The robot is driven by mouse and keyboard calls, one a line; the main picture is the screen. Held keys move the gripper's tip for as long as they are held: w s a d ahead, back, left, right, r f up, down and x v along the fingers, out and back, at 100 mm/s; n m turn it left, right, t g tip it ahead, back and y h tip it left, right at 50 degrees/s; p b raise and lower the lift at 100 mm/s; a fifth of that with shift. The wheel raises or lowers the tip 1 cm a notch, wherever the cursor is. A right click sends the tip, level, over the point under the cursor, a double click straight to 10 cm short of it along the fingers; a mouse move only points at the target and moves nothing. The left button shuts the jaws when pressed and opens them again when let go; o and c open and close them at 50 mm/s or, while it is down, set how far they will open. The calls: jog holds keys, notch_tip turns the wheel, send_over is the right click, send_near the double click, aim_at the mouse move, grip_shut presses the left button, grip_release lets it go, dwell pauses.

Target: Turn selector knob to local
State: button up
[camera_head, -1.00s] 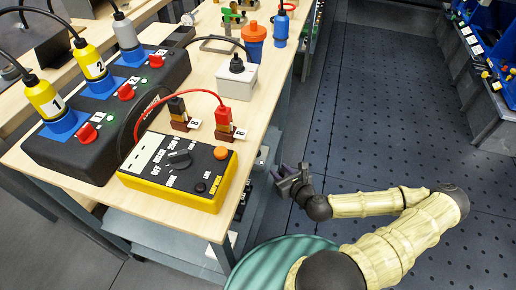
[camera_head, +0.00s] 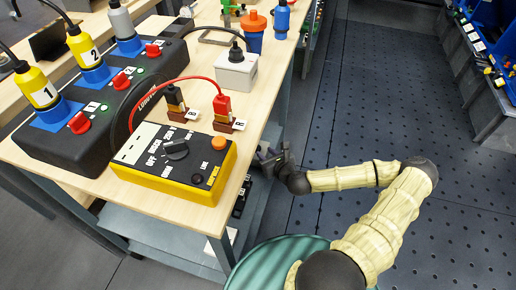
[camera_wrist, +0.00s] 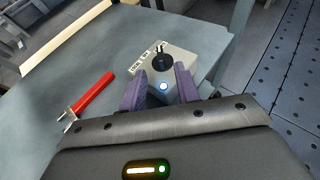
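In the wrist view, a small light grey box (camera_wrist: 190,62) stands on a grey surface. It has a black selector knob (camera_wrist: 162,61) on top, a white label strip with small print beside the knob, and a glowing blue-white light. I cannot read the label or the knob's setting for sure. My gripper (camera_wrist: 160,85) is open, its two purple fingers apart, with the near side of the box showing between them. No contact with the knob is visible. In the head view my gripper (camera_head: 272,155) is beside the workbench's right edge, below its top; the grey box cannot be made out there.
A red-handled tool (camera_wrist: 93,95) lies left of the box. The workbench top (camera_head: 62,172) carries a yellow tester (camera_head: 190,185) with its own dial, a black box with plugs (camera_head: 60,150), and a white box (camera_head: 236,75). The floor at right is open.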

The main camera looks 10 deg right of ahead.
jog(key=b+x, duration=0.1)
jog(key=x, duration=0.6)
jog(key=shift+w, duration=0.15)
grip_shut()
